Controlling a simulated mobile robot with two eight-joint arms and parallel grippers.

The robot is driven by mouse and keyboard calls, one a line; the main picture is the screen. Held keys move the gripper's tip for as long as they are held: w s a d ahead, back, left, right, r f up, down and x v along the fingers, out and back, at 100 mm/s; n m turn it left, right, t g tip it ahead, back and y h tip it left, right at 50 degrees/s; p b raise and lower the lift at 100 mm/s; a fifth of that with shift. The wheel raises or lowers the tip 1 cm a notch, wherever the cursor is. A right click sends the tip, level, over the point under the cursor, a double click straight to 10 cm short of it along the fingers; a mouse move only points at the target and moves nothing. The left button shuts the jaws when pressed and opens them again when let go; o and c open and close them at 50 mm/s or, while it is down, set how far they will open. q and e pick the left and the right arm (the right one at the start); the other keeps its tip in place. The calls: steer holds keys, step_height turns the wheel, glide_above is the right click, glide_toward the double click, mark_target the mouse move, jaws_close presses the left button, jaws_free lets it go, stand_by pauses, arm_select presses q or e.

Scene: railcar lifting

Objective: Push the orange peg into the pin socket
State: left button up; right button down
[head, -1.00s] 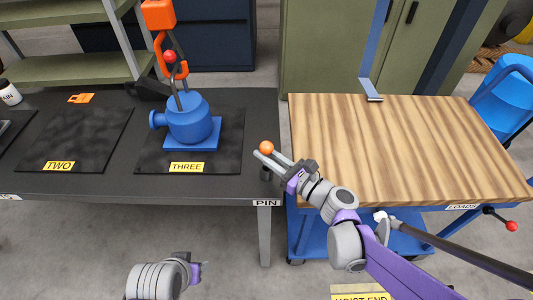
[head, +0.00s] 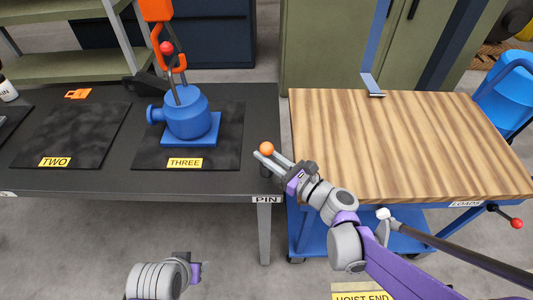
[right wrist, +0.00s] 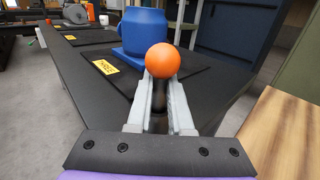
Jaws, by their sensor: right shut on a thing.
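The orange peg's round head (head: 266,149) shows at the right end of the dark table, above the PIN label (head: 266,199). My right gripper (head: 268,158) is shut on the peg just below its ball head. In the right wrist view the orange ball (right wrist: 163,61) sits above and between the two grey fingers (right wrist: 160,95), with a dark shaft below it. The pin socket is mostly hidden by the gripper; I cannot tell how deep the peg sits. My left gripper (head: 194,272) is low at the front, away from the table; its fingers cannot be made out.
A blue pump-like load (head: 187,118) with an orange hook (head: 178,62) above it stands on the pad labelled THREE. The pad labelled TWO (head: 75,135) is empty. A wooden-topped blue cart (head: 400,150) stands close on the right. An orange tag (head: 78,93) lies at the back left.

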steer(key=shift+f+b, duration=0.7)
steer(key=shift+f, duration=0.45)
steer(key=c, duration=0.7)
jaws_free()
steer(key=shift+c, duration=0.2)
steer(key=shift+s+d, duration=0.1)
steer(key=v, duration=1)
steer(key=shift+s+d+p, duration=0.2)
steer(key=shift+p, duration=0.25)
